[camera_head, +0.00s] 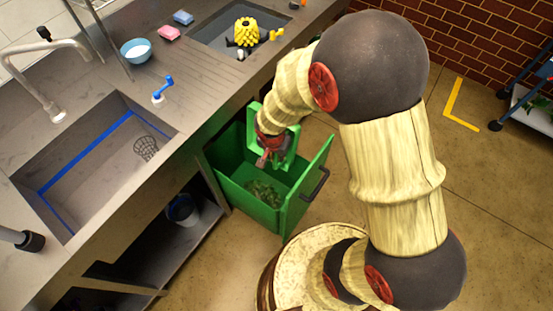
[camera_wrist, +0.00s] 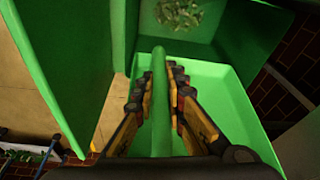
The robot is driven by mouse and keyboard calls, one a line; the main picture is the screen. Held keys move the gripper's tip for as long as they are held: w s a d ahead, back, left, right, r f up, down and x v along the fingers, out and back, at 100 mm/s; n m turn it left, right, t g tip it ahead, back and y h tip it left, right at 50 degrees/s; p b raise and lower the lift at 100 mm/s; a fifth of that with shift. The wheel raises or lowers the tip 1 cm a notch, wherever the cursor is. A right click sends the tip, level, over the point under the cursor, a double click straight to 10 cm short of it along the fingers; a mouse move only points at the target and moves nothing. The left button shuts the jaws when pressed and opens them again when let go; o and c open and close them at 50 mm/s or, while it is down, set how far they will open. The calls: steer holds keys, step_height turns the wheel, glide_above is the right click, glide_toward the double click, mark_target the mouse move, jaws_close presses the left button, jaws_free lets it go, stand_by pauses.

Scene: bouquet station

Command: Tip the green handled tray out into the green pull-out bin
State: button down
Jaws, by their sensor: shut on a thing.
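The green pull-out bin (camera_head: 243,196) stands open beside the counter in the head view, with leafy green scraps (camera_head: 262,193) on its floor. The scraps also show at the top of the wrist view (camera_wrist: 180,14). My gripper (camera_head: 268,155) is over the bin, shut on the bar handle (camera_wrist: 160,95) of the green handled tray (camera_wrist: 225,100). The tray (camera_head: 288,152) is tilted steeply at the bin's far side. The part of its inside that shows in the wrist view looks bare. My wrist hides part of the tray in the head view.
The counter with a sink (camera_head: 95,160) runs along the left. A blue bowl (camera_head: 136,50), sponges (camera_head: 169,33) and a yellow object (camera_head: 247,33) are on or in it. The bin's black handle (camera_head: 316,184) juts over open floor. A blue cart (camera_head: 530,105) stands far right.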

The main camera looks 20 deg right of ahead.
steer(key=b, duration=0.2)
steer(key=shift+a+f+b, duration=0.1)
steer(key=shift+f+b, duration=0.15)
steer(key=shift+b, duration=0.05)
steer(key=shift+r+t+h+b, duration=0.15)
steer(key=shift+t+h+b, duration=0.3)
steer(key=shift+b, duration=0.35)
stand_by(0.9)
